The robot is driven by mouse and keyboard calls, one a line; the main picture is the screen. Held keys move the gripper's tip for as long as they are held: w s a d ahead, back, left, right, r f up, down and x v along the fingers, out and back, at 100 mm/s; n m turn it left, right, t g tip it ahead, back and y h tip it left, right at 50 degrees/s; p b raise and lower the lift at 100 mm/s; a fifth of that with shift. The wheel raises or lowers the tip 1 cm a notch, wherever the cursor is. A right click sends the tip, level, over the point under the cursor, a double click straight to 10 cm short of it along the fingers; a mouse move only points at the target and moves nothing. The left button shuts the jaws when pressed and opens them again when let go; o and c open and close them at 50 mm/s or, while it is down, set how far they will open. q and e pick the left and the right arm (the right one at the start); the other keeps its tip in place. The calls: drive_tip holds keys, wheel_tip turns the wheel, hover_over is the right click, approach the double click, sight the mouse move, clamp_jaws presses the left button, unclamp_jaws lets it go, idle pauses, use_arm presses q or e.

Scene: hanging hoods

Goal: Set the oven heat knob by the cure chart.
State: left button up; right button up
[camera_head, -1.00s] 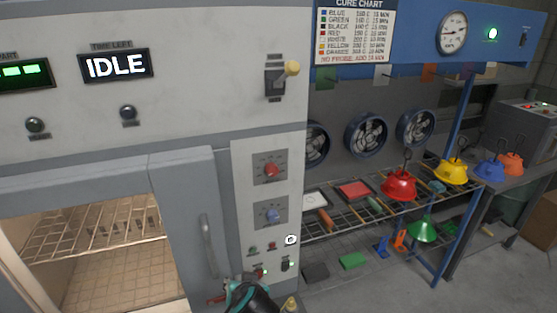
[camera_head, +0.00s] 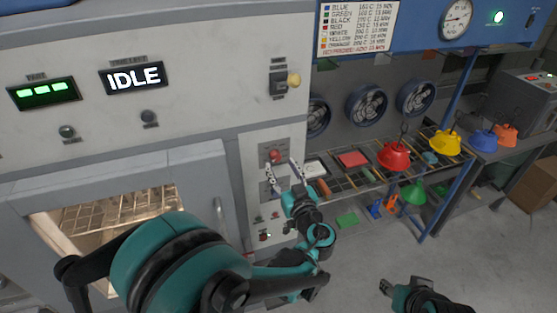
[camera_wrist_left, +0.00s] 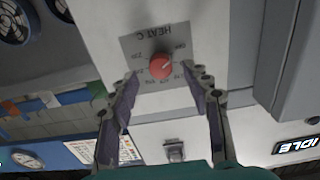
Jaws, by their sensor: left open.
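The red heat knob (camera_head: 275,155) sits on a grey plate on the oven front. In the left wrist view the red knob (camera_wrist_left: 160,66) lies on a plate marked HEAT C, upside down, its dial numbers too small to read surely. My left gripper (camera_head: 283,171) is open; in its wrist view the two fingers (camera_wrist_left: 161,78) stand either side of and below the knob, apart from it. The cure chart (camera_head: 357,27) hangs at the top, listing colours with temperatures and minutes, its title cut off. My right gripper (camera_head: 400,287) is at bottom right, its opening unclear.
The oven's time display (camera_head: 137,77) reads IDLE; the part display (camera_head: 44,92) shows green bars. A lever switch (camera_head: 281,82) is above the knobs. A wire rack (camera_head: 335,176) and coloured hoods are at right.

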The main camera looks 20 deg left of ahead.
sight(277, 159)
use_arm(q)
drive_tip(key=shift+x, duration=1.6)
clamp_jaws()
